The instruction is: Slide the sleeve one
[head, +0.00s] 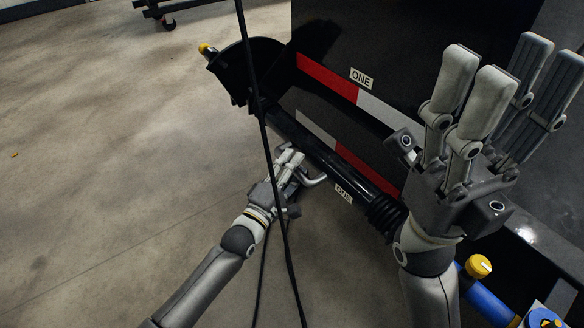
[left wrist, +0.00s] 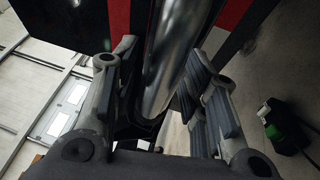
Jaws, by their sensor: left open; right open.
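A glossy black tube (head: 325,158), apparently the sleeve, runs diagonally along the trailer front, with a small "ONE" label (head: 343,194) beside it. Its lower right end meets a ribbed black boot (head: 386,214). A bent metal handle (head: 316,181) sticks out below the tube. My left gripper (head: 291,159) is open just below the tube, close to the handle. In the left wrist view the shiny tube (left wrist: 178,50) passes between the open fingers of the left gripper (left wrist: 162,75); contact cannot be told. My right gripper (head: 500,85) is open and empty, fingers up, and hides part of the trailer.
A black cable (head: 265,130) hangs across the head view in front of the tube. The dark trailer panel carries red-and-white strips and another "ONE" label (head: 361,79). A yellow-capped blue fitting (head: 478,266) is at lower right.

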